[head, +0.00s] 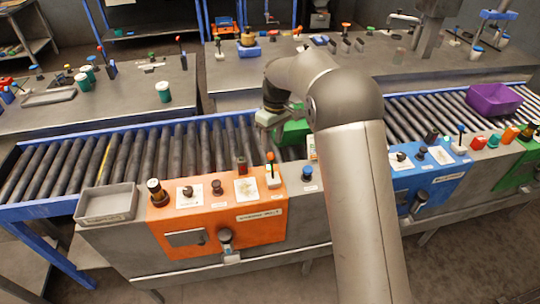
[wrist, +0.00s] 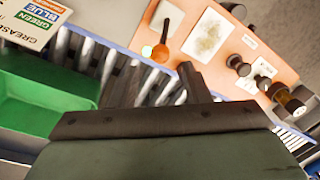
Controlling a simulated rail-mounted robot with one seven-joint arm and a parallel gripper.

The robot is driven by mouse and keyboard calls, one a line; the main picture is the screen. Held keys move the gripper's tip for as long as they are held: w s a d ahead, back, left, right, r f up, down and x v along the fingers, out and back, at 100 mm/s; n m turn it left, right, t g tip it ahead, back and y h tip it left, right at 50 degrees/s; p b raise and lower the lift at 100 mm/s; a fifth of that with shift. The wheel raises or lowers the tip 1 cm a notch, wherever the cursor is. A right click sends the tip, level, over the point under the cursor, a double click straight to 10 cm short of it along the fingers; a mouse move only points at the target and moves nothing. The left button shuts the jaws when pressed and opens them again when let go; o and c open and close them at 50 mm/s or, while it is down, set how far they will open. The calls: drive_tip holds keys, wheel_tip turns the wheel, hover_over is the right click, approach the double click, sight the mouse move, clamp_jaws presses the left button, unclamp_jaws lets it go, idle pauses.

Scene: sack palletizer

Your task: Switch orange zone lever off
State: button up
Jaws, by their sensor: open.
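The orange zone panel (head: 268,222) is on the near side of the roller conveyor. Its lever (head: 271,162) stands at the panel's upper right corner, with an orange tip and a pale base. In the wrist view the lever's orange knob (wrist: 160,53) shows at the top, with a small green light beside it, on the orange panel (wrist: 262,55). My gripper (head: 268,121) is open and empty above the rollers, beyond the lever and apart from it. Its dark parts fill the lower wrist view. I cannot tell the lever's on or off position.
A green bin (head: 294,132) sits on the conveyor beside my gripper, partly behind my arm. The panel also carries dark knobs, a black-and-yellow button (head: 157,191) and cards. A grey tray (head: 107,204) is at its left. The blue panel (head: 430,181) is right of my arm.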

sight(270, 157)
drive_tip(key=f, duration=0.7)
drive_tip(key=shift+s+a+p, duration=0.3)
drive_tip(key=shift+p, duration=0.05)
clamp_jaws()
